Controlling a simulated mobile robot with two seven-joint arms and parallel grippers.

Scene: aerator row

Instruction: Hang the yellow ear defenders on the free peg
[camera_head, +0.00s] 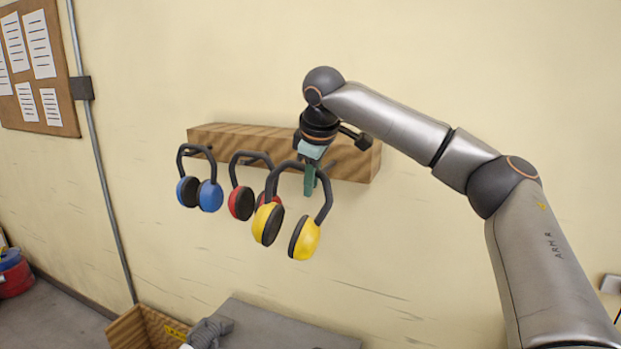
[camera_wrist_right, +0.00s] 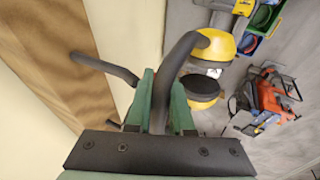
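The yellow ear defenders (camera_head: 306,240) hang from my right gripper (camera_head: 310,184), in front of the wooden peg board (camera_head: 230,137). The green fingers are closed on their dark headband, which also shows between the fingers in the right wrist view (camera_wrist_right: 178,68); the yellow cups (camera_wrist_right: 213,47) hang beyond. A bare dark peg (camera_wrist_right: 104,68) sticks out from the board just left of the fingers in the right wrist view. The headband is beside this peg, apparently apart from it. In the head view my gripper partly hides the peg. My left gripper is not in view.
Blue ear defenders (camera_head: 209,195) and red ear defenders (camera_head: 241,203) hang on the board to the left, the red ones partly behind the yellow. Below stand a wooden box (camera_head: 128,331) and a grey surface (camera_head: 285,325). The wall right of the board is clear.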

